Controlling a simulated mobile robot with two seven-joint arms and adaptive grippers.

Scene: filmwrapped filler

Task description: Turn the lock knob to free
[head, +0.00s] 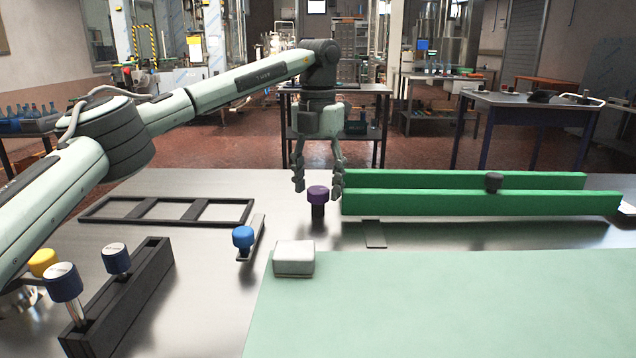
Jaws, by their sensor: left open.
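My right gripper does not show.
Two green rails (480,203) run to the right. A black frame (168,210) lies at the left. A dark rack (122,300) with blue-capped pieces stands front left. A white block (294,258) sits at the edge of a pale green mat (450,305), otherwise clear.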

